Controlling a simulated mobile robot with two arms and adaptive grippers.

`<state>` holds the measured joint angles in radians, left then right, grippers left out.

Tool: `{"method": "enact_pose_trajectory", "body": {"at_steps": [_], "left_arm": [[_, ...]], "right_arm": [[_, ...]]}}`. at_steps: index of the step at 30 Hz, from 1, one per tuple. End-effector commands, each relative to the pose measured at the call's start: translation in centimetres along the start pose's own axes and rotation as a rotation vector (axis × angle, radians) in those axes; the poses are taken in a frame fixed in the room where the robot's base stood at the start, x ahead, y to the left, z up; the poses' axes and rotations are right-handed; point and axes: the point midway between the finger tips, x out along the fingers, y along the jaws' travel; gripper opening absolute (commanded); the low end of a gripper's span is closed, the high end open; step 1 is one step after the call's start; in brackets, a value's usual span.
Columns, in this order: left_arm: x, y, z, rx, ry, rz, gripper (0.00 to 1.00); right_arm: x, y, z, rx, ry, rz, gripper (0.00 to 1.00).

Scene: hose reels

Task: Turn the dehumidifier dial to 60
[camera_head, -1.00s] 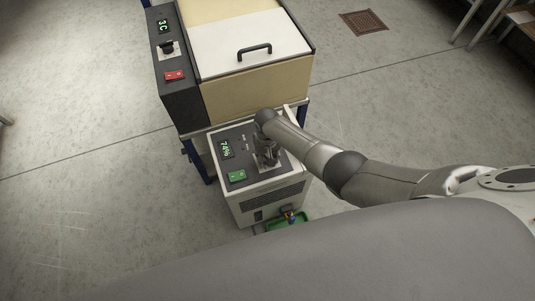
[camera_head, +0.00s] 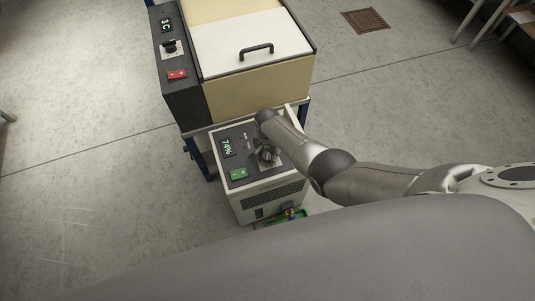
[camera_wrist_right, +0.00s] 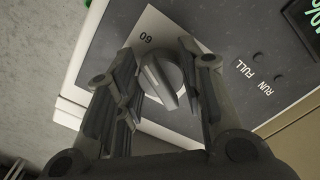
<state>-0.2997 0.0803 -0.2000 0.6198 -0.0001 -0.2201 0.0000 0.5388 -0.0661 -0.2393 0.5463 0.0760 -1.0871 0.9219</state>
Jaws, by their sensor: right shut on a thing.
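The dehumidifier (camera_head: 270,200) is a pale box with a dark top panel. Its display (camera_head: 227,147) reads 74%, and a green switch (camera_head: 238,174) sits below the display. My right gripper (camera_head: 268,158) is over the right part of the panel. The label 60 shows upside down beside the dial. In the head view the gripper mostly hides the dial. My left gripper is not in view.
A larger cabinet (camera_head: 255,90) with a white handled lid stands just behind the dehumidifier. Its dark side panel carries a display (camera_head: 166,22), a knob and a red switch (camera_head: 177,74). A green tray (camera_head: 290,217) lies at the dehumidifier's front. Open floor surrounds them.

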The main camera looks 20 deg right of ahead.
Motion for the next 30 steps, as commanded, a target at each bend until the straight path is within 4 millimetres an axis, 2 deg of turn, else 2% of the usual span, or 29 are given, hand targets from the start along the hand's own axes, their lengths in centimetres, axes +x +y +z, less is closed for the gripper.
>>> {"method": "enact_pose_trajectory", "body": {"at_steps": [19,20,24,30], "left_arm": [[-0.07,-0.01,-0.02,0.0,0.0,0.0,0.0],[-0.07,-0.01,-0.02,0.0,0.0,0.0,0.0],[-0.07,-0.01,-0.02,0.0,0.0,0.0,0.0],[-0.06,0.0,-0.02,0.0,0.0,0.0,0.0]], "right_arm": [[-0.13,-0.13,-0.18,0.05,0.004,-0.002,0.12],[-0.14,-0.13,-0.18,0.05,0.004,-0.002,0.39],[-0.1,-0.1,-0.14,0.049,0.003,-0.002,0.56],[-0.05,-0.06,-0.08,0.048,0.002,-0.001,0.58]]}}
